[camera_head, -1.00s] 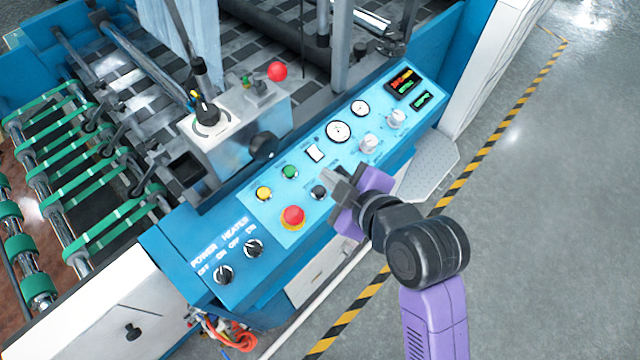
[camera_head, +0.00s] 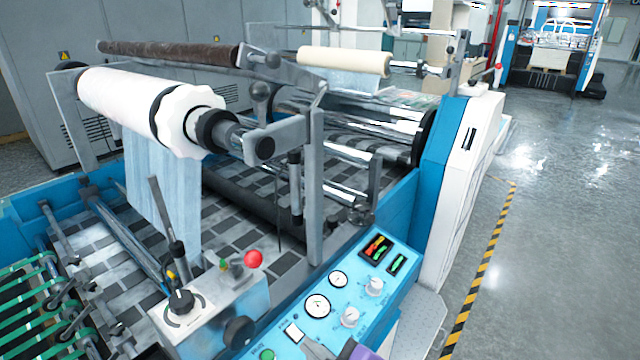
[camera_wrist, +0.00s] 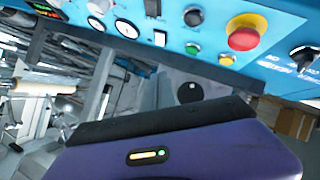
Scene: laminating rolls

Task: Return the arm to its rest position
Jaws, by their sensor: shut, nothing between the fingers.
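My gripper shows at the bottom edge of the head view (camera_head: 320,350), where only its grey tip and a bit of purple housing are in frame. It appears over or in front of the blue control panel (camera_head: 335,298), close to the white switch (camera_head: 293,333). In the wrist view, my gripper (camera_wrist: 165,120) is shut and empty, with a purple body and a dark finger edge. The rest of my arm is out of frame. I cannot tell whether the tip touches the panel.
The wrist view shows a red emergency button (camera_wrist: 246,32) and a black knob (camera_wrist: 304,60) on the panel. Open grey floor (camera_head: 560,220) lies right of the striped line (camera_head: 480,270).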

